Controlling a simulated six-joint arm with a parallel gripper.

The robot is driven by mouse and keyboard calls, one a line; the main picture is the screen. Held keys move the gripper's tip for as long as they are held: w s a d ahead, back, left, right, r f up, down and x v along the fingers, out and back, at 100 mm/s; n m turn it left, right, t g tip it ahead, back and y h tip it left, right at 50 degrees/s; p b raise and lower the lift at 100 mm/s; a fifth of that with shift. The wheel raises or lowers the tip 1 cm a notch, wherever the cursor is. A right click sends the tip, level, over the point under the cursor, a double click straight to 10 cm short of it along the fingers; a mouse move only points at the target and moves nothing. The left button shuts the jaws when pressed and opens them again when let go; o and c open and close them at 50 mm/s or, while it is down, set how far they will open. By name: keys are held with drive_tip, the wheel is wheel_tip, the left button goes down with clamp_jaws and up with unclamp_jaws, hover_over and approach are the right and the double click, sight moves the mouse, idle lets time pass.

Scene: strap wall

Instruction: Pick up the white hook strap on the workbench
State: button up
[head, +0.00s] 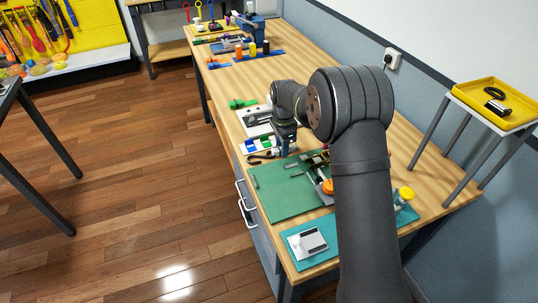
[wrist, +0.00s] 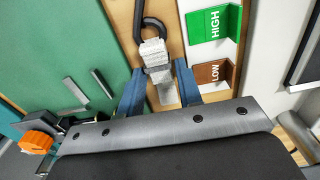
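The white hook strap (wrist: 154,52) lies on the wooden workbench (wrist: 120,14) in the wrist view. It is a bundled, pale webbing piece with a dark hook (wrist: 141,30) at its upper end. My gripper (wrist: 159,68) is low over it, with one blue finger on each side of the webbing. The fingers are apart, with narrow gaps to the strap, so it appears open. In the head view my gripper (head: 283,151) points down at the bench's left part, and the dark hook (head: 262,157) shows beside it. The webbing is mostly hidden there.
A green mat (wrist: 70,45) lies close left of the strap, with metal strips and an orange-capped item (wrist: 36,141) on it. A green HIGH label (wrist: 213,22) and brown LOW label (wrist: 212,72) stand close right. A yellow tray (head: 492,103) sits on a side stand.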

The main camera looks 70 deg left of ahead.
clamp_jaws()
drive_tip(key=shift+r, duration=0.1)
